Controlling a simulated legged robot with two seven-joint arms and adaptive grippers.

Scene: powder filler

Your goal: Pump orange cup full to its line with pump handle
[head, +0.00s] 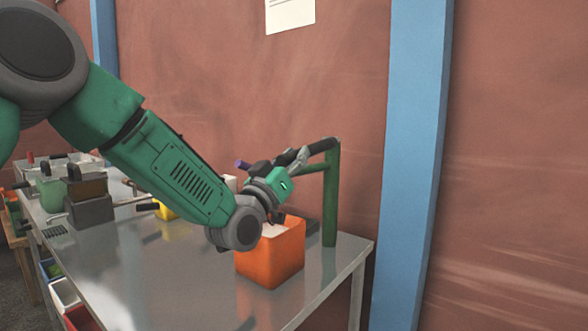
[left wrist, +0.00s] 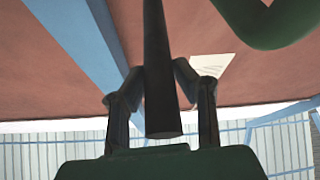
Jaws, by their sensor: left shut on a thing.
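The orange cup (head: 270,258) stands upright near the right end of the metal table. Pale material shows inside its top; its fill line cannot be made out. A green pump post (head: 331,200) stands right behind the cup, with a dark pump handle (head: 323,146) at its top. My left gripper (head: 292,160) is above the cup, shut on the handle. In the left wrist view the dark handle (left wrist: 160,70) runs between the two fingers of my left gripper (left wrist: 162,75). A purple tip (head: 243,165) shows left of the gripper. My right gripper is out of view.
The metal table (head: 180,285) is bare in front and left of the cup. Grey blocks (head: 89,208) and other containers stand at its far left. A blue pillar (head: 413,150) and the reddish wall are close behind. Coloured bins (head: 65,293) sit below the table's left edge.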

